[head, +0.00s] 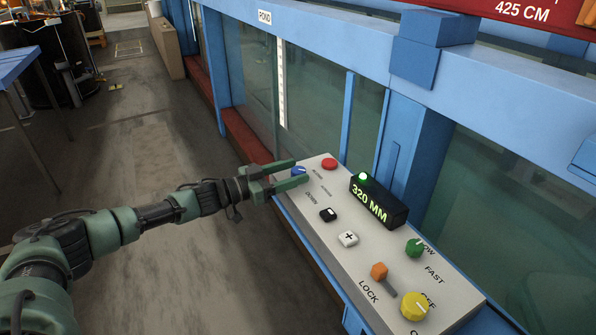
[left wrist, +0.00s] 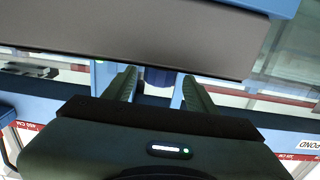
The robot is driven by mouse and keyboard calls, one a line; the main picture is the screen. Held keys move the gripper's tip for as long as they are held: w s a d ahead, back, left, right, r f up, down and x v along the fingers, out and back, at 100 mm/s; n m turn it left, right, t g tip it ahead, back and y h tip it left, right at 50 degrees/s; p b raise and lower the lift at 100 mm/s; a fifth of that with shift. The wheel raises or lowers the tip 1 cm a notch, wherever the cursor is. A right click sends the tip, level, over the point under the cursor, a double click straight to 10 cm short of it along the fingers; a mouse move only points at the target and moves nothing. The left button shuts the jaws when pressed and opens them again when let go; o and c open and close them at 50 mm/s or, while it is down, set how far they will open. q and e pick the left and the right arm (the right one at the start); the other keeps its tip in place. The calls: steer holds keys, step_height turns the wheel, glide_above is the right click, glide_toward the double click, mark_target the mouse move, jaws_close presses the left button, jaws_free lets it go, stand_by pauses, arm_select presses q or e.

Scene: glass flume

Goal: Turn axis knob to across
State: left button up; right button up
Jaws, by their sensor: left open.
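The blue knob (head: 298,170) sits at the far left end of the grey control panel (head: 328,240), beside small printed labels too small to read surely. My left gripper (head: 299,171) is open, with its two green fingers on either side of the blue knob. I cannot tell whether they touch it. In the left wrist view, a dark blue shape that looks like the knob (left wrist: 160,77) shows between the open fingers (left wrist: 160,85), partly hidden by the gripper body. Which way the knob points is not clear. My right gripper is not in view.
A red button (head: 329,164) is close behind the fingers. The panel also holds a black display (head: 379,202) reading 320 MM, black and white buttons (head: 348,238), a green knob (head: 414,247), an orange lever (head: 379,271) and a yellow knob (head: 414,306). The glass flume stands behind.

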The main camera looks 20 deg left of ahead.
arm_select(q)
steer(key=v, duration=0.6)
steer(key=shift+b, duration=0.4)
